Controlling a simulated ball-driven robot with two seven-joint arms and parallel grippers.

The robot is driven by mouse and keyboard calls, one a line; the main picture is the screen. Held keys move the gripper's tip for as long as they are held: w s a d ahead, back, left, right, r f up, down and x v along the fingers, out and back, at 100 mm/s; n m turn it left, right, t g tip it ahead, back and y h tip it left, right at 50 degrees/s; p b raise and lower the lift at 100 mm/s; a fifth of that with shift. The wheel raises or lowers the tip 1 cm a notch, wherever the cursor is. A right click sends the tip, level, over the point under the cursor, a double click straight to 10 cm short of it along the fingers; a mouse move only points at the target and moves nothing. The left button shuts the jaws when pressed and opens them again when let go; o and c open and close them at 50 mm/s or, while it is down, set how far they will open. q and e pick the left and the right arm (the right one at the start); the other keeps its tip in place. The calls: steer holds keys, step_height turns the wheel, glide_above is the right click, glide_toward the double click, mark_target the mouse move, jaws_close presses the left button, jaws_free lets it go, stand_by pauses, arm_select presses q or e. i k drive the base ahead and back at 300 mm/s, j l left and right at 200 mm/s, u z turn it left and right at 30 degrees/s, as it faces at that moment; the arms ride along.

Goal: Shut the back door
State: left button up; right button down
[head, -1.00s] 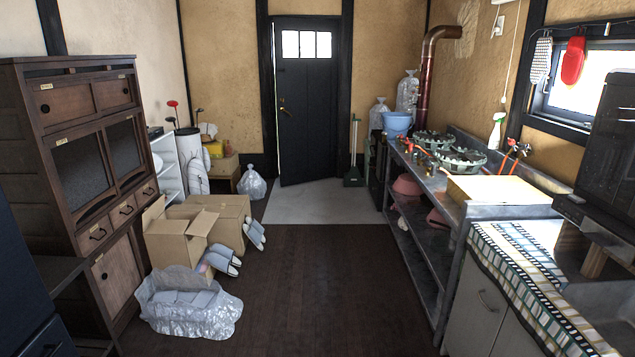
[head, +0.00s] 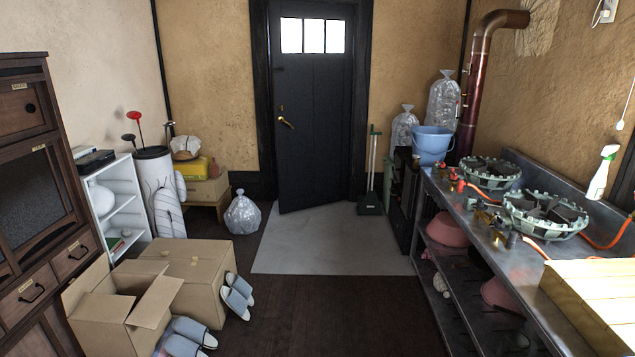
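The back door (head: 318,150) is in the far wall, dark, with a three-pane window near its top and a brass handle (head: 285,121) on its left side. It stands slightly ajar into the room: its bottom edge slants, with the handle side nearer to me. The right side looks like the hinge side. The dark door frame (head: 263,120) shows around it. Neither of my grippers is in view.
A pale floor patch (head: 330,240) before the door is clear, as is the dark floor leading there. Cardboard boxes (head: 190,275), slippers (head: 238,295) and a plastic bag (head: 243,214) lie left. A metal counter (head: 470,230) lines the right; a broom and dustpan (head: 371,205) stand beside the door.

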mark_target(312, 42)
steer(key=i, duration=1.4)
steer(key=i+j+z, duration=0.1)
steer(key=i, duration=1.3)
steer(key=i+u, duration=0.1)
steer(key=i, duration=0.45)
steer(key=i+l, duration=0.1)
steer(key=i, duration=0.45)
steer(key=i+u, duration=0.15)
steer(key=i, duration=0.4)
steer(key=i+l+u, duration=0.1)
steer(key=i, duration=0.4)
steer(key=i+l+u, duration=0.1)
steer(key=i+l, duration=0.15)
steer(key=i, duration=0.3)
